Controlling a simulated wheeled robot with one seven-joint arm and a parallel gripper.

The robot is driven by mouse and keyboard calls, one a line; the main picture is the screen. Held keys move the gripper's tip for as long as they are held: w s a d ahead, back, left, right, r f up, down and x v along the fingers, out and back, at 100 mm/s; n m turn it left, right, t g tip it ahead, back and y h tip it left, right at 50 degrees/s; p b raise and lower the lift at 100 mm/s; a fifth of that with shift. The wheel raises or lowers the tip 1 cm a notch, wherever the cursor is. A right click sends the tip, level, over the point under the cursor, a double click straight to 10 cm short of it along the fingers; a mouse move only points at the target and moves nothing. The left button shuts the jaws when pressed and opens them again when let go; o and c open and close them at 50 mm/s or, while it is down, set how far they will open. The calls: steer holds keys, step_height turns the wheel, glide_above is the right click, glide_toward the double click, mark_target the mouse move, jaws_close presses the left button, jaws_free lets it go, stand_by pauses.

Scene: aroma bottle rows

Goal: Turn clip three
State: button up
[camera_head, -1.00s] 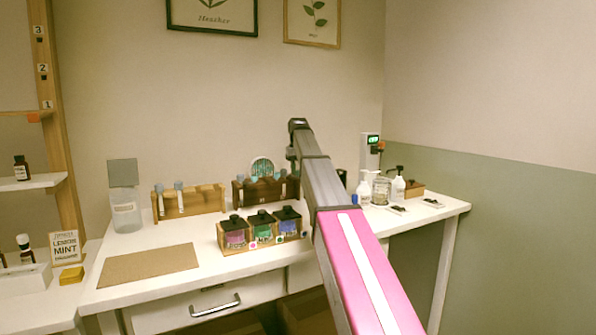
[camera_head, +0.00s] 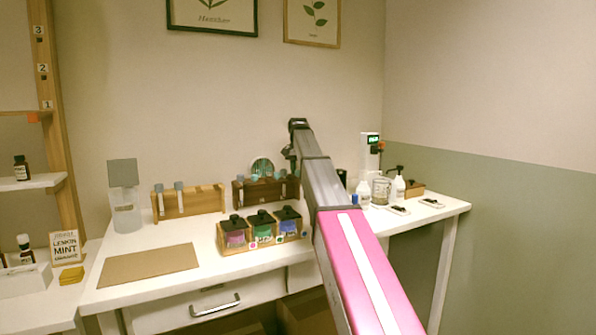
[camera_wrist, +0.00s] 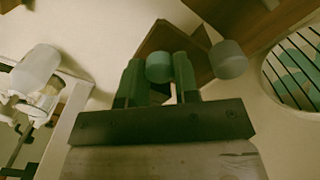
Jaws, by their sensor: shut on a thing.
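In the wrist view my gripper (camera_wrist: 159,62) has its two dark green fingers on either side of a teal round cap (camera_wrist: 158,70), shut on it. A grey-teal cap (camera_wrist: 228,60) stands to the right, clear of the fingers. In the head view my gripper (camera_head: 291,160) is at the right end of the dark wooden rack (camera_head: 246,194), partly hidden by my arm. Number tags 3 (camera_head: 38,30), 2 (camera_head: 42,68) and 1 (camera_head: 47,104) are on a wooden upright at the far left, with small dark pieces near them. I cannot tell which thing is clip three.
A striped round disc (camera_head: 262,167) stands behind the rack. A light wooden rack (camera_head: 204,200) with vials is to the left. Three dark-lidded jars (camera_head: 262,228) are in front. White pump bottles (camera_head: 398,187) stand to the right. A brown mat (camera_head: 148,264) lies clear at the front left.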

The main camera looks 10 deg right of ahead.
stand_by(0.3)
steer(key=o, duration=0.9)
step_height(320, 180, up, 11)
steer(key=shift+f, duration=0.1)
steer(key=shift+s, duration=0.1)
